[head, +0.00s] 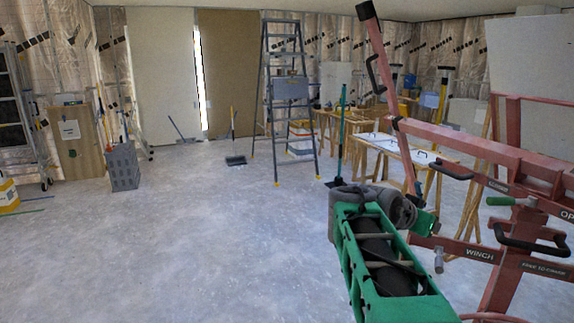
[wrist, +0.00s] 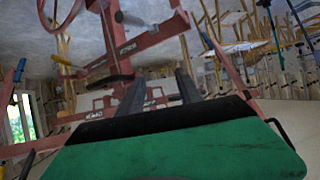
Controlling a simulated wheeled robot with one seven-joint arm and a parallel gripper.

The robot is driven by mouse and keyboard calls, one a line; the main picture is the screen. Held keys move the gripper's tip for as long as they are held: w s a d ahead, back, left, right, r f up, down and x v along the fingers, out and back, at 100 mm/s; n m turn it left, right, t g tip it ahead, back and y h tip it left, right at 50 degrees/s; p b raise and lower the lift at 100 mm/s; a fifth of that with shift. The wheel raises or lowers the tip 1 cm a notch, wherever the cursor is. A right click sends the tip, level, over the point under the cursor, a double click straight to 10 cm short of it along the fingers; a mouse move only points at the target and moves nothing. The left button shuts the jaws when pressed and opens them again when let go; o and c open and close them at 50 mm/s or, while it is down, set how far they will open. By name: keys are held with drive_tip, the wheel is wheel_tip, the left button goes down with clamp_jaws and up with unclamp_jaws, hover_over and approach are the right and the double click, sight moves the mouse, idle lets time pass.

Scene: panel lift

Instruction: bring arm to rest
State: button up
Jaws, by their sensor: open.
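My green arm (head: 385,262) reaches up from the lower right of the head view, bent at a dark grey joint. My gripper (wrist: 160,84) shows in the wrist view as two dark fingers, apart with nothing between them. In the head view its fingers are not clearly visible. The red panel lift (head: 455,146) stands close at the right, partly behind my arm. It has a green-handled lever (head: 510,201), a black handle (head: 528,240) and a "WINCH" label. In the wrist view the lift frame (wrist: 125,52) lies beyond the fingers, tilted; I cannot tell the gap.
A stepladder (head: 285,90) stands at the middle back. Trestle tables (head: 400,148) stand behind the lift. The concrete floor (head: 200,230) is clear at the centre and left.

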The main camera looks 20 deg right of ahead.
drive_tip(key=w+a+f+n+t+y, duration=0.1)
drive_tip(key=w+a+f+n+y, duration=0.1)
drive_tip(key=a+f, duration=0.35)
drive_tip(key=w+a+f+n+t+y, duration=0.1)
drive_tip(key=a+f+n+y, duration=0.15)
drive_tip(key=a, duration=0.55)
drive_tip(key=s+a+f+n+y, duration=0.2)
drive_tip(key=s+a+f+n, duration=0.1)
drive_tip(key=a, duration=0.5)
drive_tip(key=s+a+f+n+g+y, duration=0.1)
drive_tip(key=s+a+f+n+y, duration=0.2)
drive_tip(key=a+f, duration=0.3)
drive_tip(key=s+a+f+n+y+b, duration=0.1)
drive_tip(key=s+a+f+n, duration=0.3)
drive_tip(key=a, duration=0.7)
drive_tip(key=shift+a+f+g+y, duration=0.2)
drive_tip(key=shift+a+g+y, duration=0.2)
drive_tip(key=shift+y, duration=0.25)
